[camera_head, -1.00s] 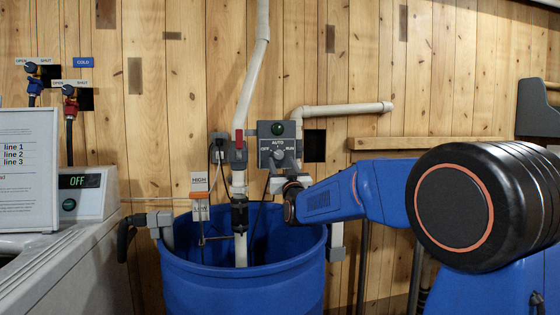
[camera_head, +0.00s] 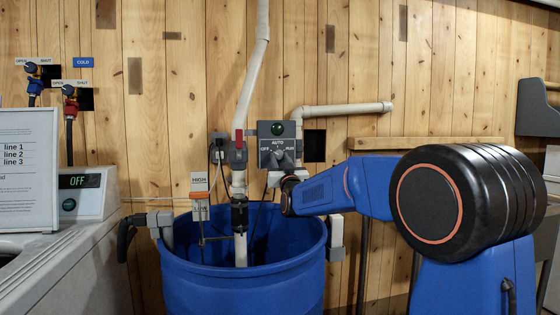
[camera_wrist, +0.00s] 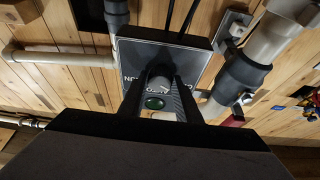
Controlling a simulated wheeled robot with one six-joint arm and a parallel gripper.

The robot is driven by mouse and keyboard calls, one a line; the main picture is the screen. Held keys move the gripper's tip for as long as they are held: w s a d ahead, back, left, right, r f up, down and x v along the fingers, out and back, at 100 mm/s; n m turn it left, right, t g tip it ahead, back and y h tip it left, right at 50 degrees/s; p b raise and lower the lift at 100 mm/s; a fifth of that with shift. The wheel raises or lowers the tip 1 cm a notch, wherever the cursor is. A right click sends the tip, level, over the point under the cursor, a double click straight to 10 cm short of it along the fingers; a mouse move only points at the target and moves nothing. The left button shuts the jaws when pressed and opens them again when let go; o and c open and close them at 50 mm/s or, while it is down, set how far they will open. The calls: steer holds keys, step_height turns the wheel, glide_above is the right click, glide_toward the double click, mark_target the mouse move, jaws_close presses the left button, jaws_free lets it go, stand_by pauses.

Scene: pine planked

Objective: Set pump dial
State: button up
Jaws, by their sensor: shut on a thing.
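The pump dial is a grey knob on a dark control box (camera_head: 268,132) marked OFF, AUTO and RUN, with a round green lamp above the knob. In the wrist view the pale knob (camera_wrist: 160,72) sits between the two dark fingers of my gripper (camera_wrist: 160,82), beside the green lamp. My gripper (camera_head: 281,162) reaches the knob from below right and is shut on it. The fingers cover part of the knob and lettering, so I cannot tell exactly which mark it points to.
A blue barrel (camera_head: 242,285) stands below the box, with a white pipe (camera_head: 252,75) rising from it. A white horizontal pipe (camera_head: 345,109) runs along the wall at right.

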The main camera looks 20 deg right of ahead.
steer(key=shift+m, duration=0.3)
steer(key=m+h, duration=0.1)
steer(key=m, duration=0.1)
steer(key=m+h, duration=0.1)
steer(key=m, duration=0.2)
steer(key=m+g+h, duration=0.1)
steer(key=m+h, duration=0.1)
steer(key=shift+a, duration=0.4)
steer(key=m+h, duration=0.1)
steer(key=m, duration=0.1)
steer(key=m+g+h, duration=0.1)
steer(key=m, duration=0.2)
steer(key=m+g, duration=0.1)
steer(key=m, duration=0.2)
steer(key=shift+a+r+h, duration=0.15)
steer(key=shift+r+h, duration=0.15)
steer(key=shift+h, duration=0.1)
steer(key=shift+m+g, duration=0.3)
steer(key=o, duration=1.1)
steer(key=shift+c, duration=0.2)
steer(key=v, duration=1.7)
steer(key=shift+s, duration=0.15)
